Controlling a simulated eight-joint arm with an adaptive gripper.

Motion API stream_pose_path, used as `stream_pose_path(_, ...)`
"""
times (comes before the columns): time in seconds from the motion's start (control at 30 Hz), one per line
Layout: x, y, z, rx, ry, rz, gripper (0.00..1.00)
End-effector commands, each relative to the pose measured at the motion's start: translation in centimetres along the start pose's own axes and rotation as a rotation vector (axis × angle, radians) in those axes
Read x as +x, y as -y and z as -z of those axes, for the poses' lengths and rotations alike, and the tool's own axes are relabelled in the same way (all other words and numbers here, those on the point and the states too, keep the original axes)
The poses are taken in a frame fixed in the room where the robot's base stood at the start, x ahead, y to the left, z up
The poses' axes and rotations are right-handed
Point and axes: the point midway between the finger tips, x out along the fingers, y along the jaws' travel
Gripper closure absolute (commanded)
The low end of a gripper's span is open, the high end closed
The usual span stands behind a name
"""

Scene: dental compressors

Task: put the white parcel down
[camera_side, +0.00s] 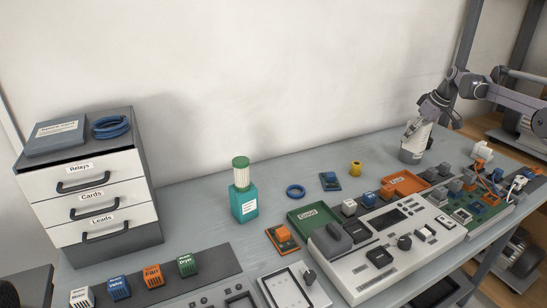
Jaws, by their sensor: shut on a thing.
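My gripper (413,130) is at the back right of the bench, pointing down and to the left. It is shut on a pale, upright thing with a grey lower band, which I take to be the white parcel (417,143). The gripper's fingers cover part of its upper left side. Its lower end looks at or close to the bench top (375,152); I cannot tell whether it touches.
A green circuit board (462,212) with several parts and a small white block (483,150) are to the right. A grey console (385,250) fills the front.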

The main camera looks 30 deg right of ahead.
Motion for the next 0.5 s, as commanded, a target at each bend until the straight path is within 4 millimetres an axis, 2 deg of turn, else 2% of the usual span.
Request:
stream_pose_path(0.27, -0.8, 8.4, -0.7, 0.043, 0.011, -0.017, 0.81)
stream_pose_path(0.5, -1.3, 15.9, -3.6, 0.087, 0.014, -0.037, 0.81)
